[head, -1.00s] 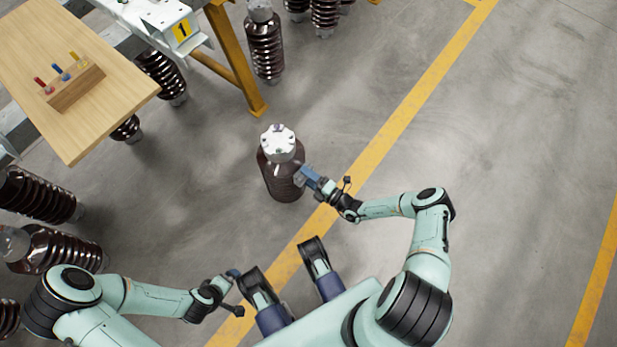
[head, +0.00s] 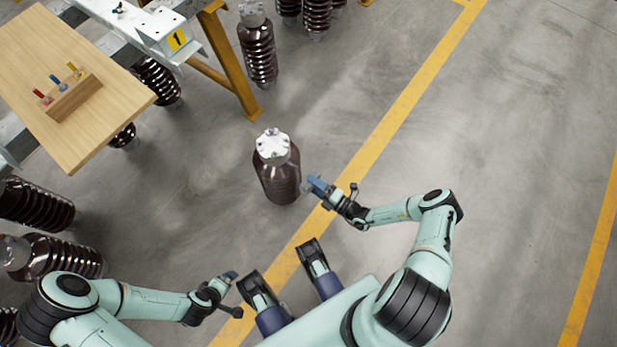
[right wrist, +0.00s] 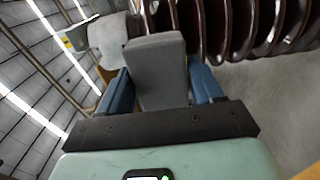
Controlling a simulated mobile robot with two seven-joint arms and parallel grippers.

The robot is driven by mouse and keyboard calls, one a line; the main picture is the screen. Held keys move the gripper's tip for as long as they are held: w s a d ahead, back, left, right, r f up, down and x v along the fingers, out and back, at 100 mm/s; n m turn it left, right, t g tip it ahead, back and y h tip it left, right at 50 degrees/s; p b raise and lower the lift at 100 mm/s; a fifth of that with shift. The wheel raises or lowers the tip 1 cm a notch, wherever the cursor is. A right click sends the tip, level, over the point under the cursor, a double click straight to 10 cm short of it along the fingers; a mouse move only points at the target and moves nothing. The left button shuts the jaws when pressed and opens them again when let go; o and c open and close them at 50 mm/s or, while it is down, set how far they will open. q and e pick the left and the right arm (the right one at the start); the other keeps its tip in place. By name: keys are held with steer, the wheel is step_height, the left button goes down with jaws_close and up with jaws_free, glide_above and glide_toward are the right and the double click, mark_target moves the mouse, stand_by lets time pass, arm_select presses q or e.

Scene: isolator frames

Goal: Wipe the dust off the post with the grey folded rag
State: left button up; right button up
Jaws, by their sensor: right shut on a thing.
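The post (head: 277,178) is a dark brown ribbed insulator with a white metal cap, upright on the floor in the middle of the head view. Its ribs (right wrist: 235,25) also fill the top of the right wrist view. My right gripper (head: 316,187) is just right of the post. It is shut on the grey folded rag (right wrist: 158,70), which sits between the blue fingers and points toward the ribs. A small gap shows between rag and post in the head view. Dust on the post cannot be made out. My left gripper (head: 230,277) hangs low left, away from the post; its jaw opening is unclear.
A wooden table (head: 95,140) with a block of coloured pegs (head: 72,97) is at the upper left. A yellow steel frame leg (head: 240,85) and several other brown insulators (head: 258,50) stand behind and left. The floor right of the yellow line (head: 395,120) is clear.

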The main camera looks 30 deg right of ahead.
steer(key=shift+s+d, duration=0.25)
steer(key=shift+s, duration=0.35)
steer(key=shift+v, duration=1.5)
